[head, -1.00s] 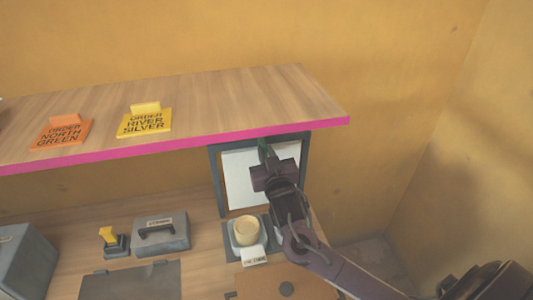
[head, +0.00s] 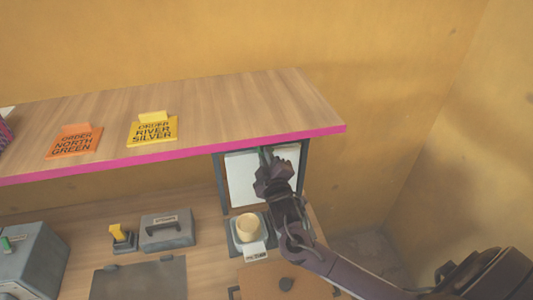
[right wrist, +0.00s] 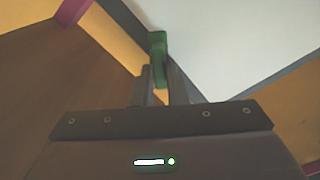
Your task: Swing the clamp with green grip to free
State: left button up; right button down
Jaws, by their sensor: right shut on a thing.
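The clamp's green grip (right wrist: 157,46) shows in the right wrist view, at the tips of my right gripper's fingers (right wrist: 160,75). My right gripper is shut on it, beside a pale panel (right wrist: 230,45). In the head view my right gripper (head: 266,158) is at the top of the dark frame (head: 219,180), just below the shelf edge, and it hides the grip. The white panel (head: 241,180) stands upright in that frame. My left gripper is not in view.
A shelf (head: 230,105) with a pink edge overhangs the bench, carrying an orange sign (head: 73,142) and a yellow sign (head: 152,130). Below are a cream round piece (head: 248,227), a grey handled box (head: 167,230), a yellow-topped switch (head: 120,237) and a larger grey box (head: 30,262).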

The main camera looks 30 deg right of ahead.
jog(key=shift+f+n+p, duration=0.15)
jog(key=shift+n+p, duration=0.25)
jog(key=shift+n, duration=3.1)
jog(key=c, duration=1.4)
grip_release()
jog(key=shift+c, duration=0.2)
jog(key=b+v, duration=0.3)
jog(key=v, duration=0.5)
